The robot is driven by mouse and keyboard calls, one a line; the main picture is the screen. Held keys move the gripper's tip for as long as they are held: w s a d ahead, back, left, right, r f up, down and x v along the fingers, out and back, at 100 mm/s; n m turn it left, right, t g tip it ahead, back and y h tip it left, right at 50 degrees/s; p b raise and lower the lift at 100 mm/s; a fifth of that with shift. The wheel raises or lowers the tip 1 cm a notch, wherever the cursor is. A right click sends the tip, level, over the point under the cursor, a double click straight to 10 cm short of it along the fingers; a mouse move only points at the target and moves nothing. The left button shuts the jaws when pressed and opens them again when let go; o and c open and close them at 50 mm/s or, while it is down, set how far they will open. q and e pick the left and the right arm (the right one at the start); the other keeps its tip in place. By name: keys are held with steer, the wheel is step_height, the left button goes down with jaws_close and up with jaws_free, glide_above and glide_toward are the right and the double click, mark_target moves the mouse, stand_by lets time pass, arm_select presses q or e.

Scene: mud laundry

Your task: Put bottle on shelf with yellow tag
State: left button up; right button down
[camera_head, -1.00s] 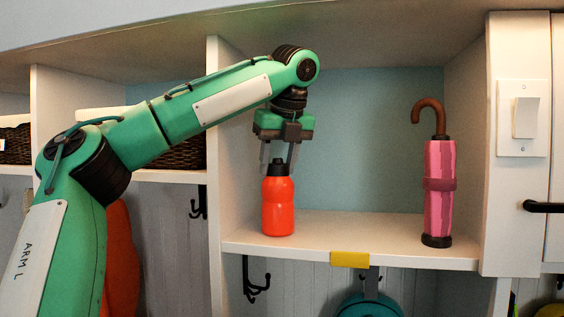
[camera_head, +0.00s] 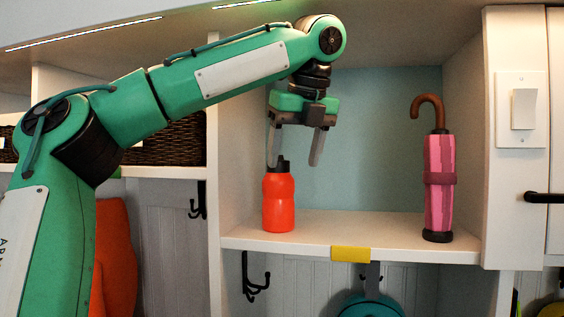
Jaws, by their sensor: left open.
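An orange-red bottle (camera_head: 279,203) with a black cap stands upright on the white shelf (camera_head: 330,225), near its left side. A yellow tag (camera_head: 350,254) is on the front edge of this shelf. My left gripper (camera_head: 294,164) is open and empty above the bottle and a little to its right. Its left finger appears close by the cap, and I cannot tell whether it touches. Its right finger hangs clear to the right. My right gripper is not in view.
A folded pink umbrella (camera_head: 438,190) with a brown hook handle stands at the shelf's right end. A wicker basket (camera_head: 172,143) sits in the left cubby. Black hooks (camera_head: 254,278) and a teal item (camera_head: 370,306) are below. The shelf's middle is clear.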

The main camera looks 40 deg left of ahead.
arm_select(q)
steer(key=shift+s+d+f+b, duration=0.1)
steer(key=shift+s+d, duration=0.15)
steer(key=shift+d, duration=0.35)
steer(key=shift+s+d+r+b, duration=0.1)
steer(key=shift+s+d, duration=0.15)
steer(key=shift+d, duration=0.4)
steer(key=shift+s+d+f+b, duration=0.1)
steer(key=shift+s+d, duration=0.15)
steer(key=shift+d, duration=0.35)
